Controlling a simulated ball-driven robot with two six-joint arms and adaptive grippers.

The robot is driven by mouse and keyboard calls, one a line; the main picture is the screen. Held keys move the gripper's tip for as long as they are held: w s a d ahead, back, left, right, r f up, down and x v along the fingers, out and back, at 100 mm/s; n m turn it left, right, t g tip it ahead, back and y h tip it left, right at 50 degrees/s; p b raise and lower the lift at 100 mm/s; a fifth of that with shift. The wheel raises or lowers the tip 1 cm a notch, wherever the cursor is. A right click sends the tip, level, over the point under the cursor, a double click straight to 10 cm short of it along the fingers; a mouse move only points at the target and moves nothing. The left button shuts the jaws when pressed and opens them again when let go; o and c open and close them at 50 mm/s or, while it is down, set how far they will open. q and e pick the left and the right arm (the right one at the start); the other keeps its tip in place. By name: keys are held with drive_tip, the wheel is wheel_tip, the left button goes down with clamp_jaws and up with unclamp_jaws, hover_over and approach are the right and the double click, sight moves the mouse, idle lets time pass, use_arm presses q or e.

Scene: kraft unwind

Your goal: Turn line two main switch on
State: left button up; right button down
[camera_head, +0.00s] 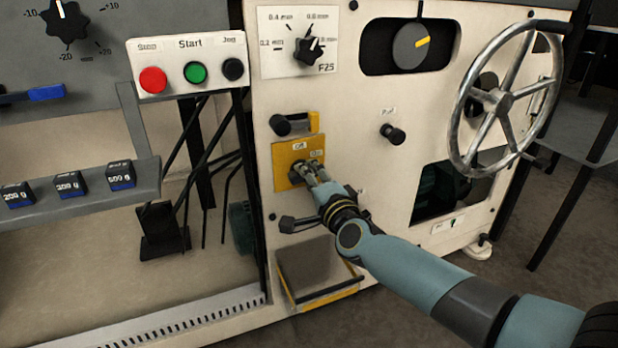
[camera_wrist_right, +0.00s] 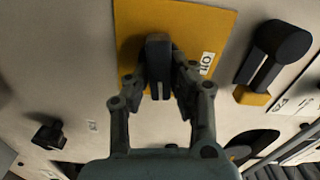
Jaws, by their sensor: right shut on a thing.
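The main switch is a dark rotary handle on a yellow plate (camera_head: 284,158) with small Off and On labels, low on the cream machine panel. My right gripper (camera_head: 312,172) is at the plate and covers most of the handle in the head view. In the right wrist view the dark switch handle (camera_wrist_right: 158,58) sits between the two fingers of my right gripper (camera_wrist_right: 165,85), which is shut on it. One label on the yellow plate (camera_wrist_right: 207,30) shows beside the right finger. My left gripper is not in view.
A dark lever with a yellow base (camera_head: 297,124) is just above the plate. A black pull knob (camera_head: 393,134) and a metal handwheel (camera_head: 505,100) are to the right. A Start button box (camera_head: 190,62) is at upper left. A yellow-edged tray (camera_head: 318,275) is below.

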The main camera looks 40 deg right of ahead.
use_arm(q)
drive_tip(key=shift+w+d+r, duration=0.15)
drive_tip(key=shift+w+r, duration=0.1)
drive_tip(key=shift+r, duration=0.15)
use_arm(e)
drive_tip(key=shift+f+m, duration=0.15)
drive_tip(key=shift+m, duration=0.75)
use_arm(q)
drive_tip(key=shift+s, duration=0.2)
use_arm(e)
drive_tip(key=c, duration=1.2)
unclamp_jaws()
drive_tip(key=shift+o, duration=0.2)
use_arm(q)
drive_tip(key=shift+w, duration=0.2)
use_arm(e)
drive_tip(key=v, duration=1.2)
